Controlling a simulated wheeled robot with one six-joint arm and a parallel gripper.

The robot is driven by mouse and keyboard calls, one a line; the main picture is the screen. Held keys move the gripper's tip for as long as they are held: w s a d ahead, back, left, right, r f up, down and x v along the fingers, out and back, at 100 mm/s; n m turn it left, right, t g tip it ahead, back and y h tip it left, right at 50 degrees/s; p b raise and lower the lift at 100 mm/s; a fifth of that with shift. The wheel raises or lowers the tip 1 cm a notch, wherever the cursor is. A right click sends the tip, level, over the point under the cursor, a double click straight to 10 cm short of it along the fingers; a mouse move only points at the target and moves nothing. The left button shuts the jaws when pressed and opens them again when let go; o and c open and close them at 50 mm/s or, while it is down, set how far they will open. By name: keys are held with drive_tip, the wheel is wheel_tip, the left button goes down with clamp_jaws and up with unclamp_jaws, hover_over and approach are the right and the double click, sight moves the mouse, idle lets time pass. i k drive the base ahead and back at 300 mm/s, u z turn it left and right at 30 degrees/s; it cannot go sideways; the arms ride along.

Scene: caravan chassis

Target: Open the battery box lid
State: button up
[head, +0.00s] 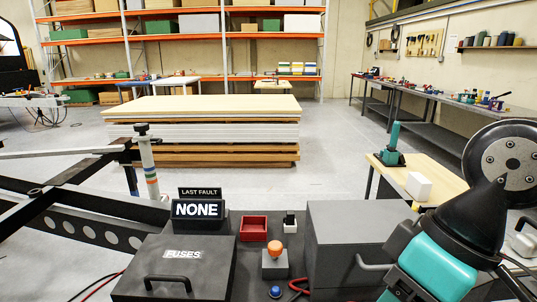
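Two dark grey boxes stand side by side at the bottom of the head view. The right one, a plain box (345,231) with a grey bar handle (375,263) near its right side, bears no readable label; it may be the battery box. Its top looks closed. The left one, a box marked FUSES (182,254), has a sloping closed lid with a black handle (167,282). My teal and black arm fills the lower right, beside the plain box, and covers part of its right side. My gripper's fingers do not show.
Between the boxes are a red tray (253,228), an orange-topped knob (275,250), a blue button (275,292) and a red cable. A NONE sign (197,208) stands behind the fuses box. A black bolted disc (492,165) is at right. Chassis beams lie left.

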sight(345, 241)
drive_tip(key=u, duration=1.5)
drive_tip(key=k, duration=1.15)
drive_tip(key=z, duration=1.55)
drive_tip(key=i, duration=0.5)
drive_tip(key=u, duration=0.05)
